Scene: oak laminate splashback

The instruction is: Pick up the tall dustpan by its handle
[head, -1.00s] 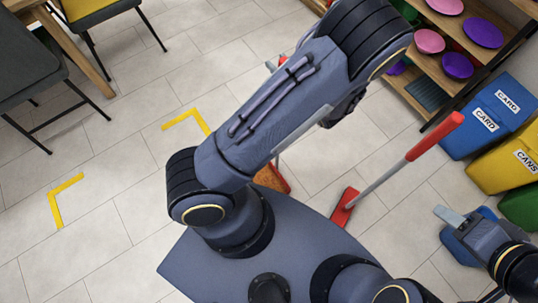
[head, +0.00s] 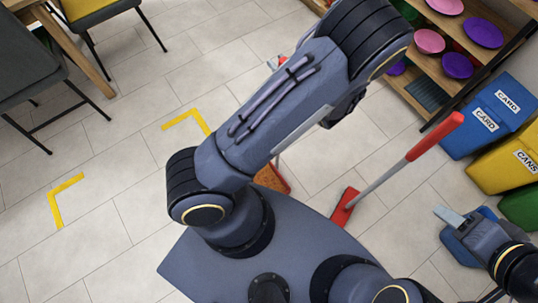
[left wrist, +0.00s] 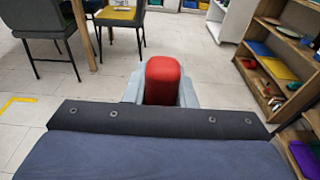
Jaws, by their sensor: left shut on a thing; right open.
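My left gripper (left wrist: 163,88) is shut on an upright red handle (left wrist: 164,76), seen end-on between its grey fingers in the left wrist view. In the head view my left arm covers most of this gripper; a bit of red and grey shows past the arm. Below the arm a short piece of pole leads to a red and orange-brown head (head: 272,178) low over the floor. I cannot tell from its shape whether this head is the dustpan. A second tool with a red grip (head: 435,136), grey pole and red head (head: 345,208) leans to the right. My right gripper (head: 449,219) is open at the right.
Blue (head: 492,115) and yellow (head: 505,160) bins stand at the right, by a wooden shelf (head: 470,82) with bowls and plates. Chairs (head: 30,65) and a table are at the upper left. Yellow corner marks (head: 64,200) lie on open tiled floor.

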